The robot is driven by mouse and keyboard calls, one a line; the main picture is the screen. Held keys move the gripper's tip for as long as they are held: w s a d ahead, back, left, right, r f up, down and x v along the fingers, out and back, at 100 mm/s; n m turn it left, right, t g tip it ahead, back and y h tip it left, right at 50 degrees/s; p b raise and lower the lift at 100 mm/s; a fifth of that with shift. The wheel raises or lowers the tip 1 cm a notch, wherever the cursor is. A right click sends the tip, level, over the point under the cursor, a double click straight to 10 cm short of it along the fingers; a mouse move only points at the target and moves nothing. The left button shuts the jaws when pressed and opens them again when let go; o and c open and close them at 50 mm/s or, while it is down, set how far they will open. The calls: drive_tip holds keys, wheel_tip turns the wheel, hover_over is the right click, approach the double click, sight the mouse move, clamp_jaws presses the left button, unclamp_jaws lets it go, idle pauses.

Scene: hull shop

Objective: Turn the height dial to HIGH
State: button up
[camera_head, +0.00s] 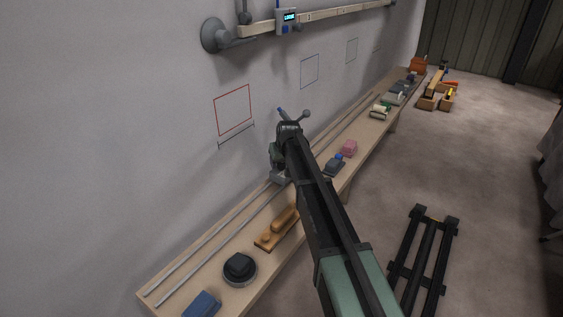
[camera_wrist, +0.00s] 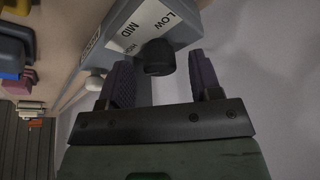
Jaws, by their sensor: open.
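The height dial (camera_wrist: 158,57) is a dark round knob on a grey box (camera_wrist: 180,27). A white label (camera_wrist: 142,27) on the box reads LOW, MID and HIGH, upside down and slanted in the wrist view. I cannot make out a pointer on the dial. My gripper (camera_wrist: 160,76) is open, with one dark purple finger to each side of the dial; I cannot tell whether either touches it. In the head view, my gripper is largely hidden by my arm over the bench, and the grey box (camera_head: 279,177) shows only partly below it.
A long wooden bench (camera_head: 215,262) runs along the wall, holding a black round item (camera_head: 240,267), a wooden block tool (camera_head: 279,228), a pink block (camera_head: 349,148) and others. A wooden beam (camera_head: 325,14) with a display unit (camera_head: 287,19) is on the wall. A black rack (camera_head: 427,255) stands on the floor.

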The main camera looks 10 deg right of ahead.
drive_tip(key=p+v, duration=0.8)
drive_tip(key=v, duration=0.2)
drive_tip(key=s+m+g+p, duration=0.15)
drive_tip(key=s+g, duration=0.25)
drive_tip(key=s, duration=3.4)
wheel_tip(320, 180, up, 14)
drive_tip(key=w+p, duration=0.2)
drive_tip(key=p, duration=1.2)
drive_tip(key=shift+a+h, duration=0.3)
drive_tip(key=shift+a, duration=0.1)
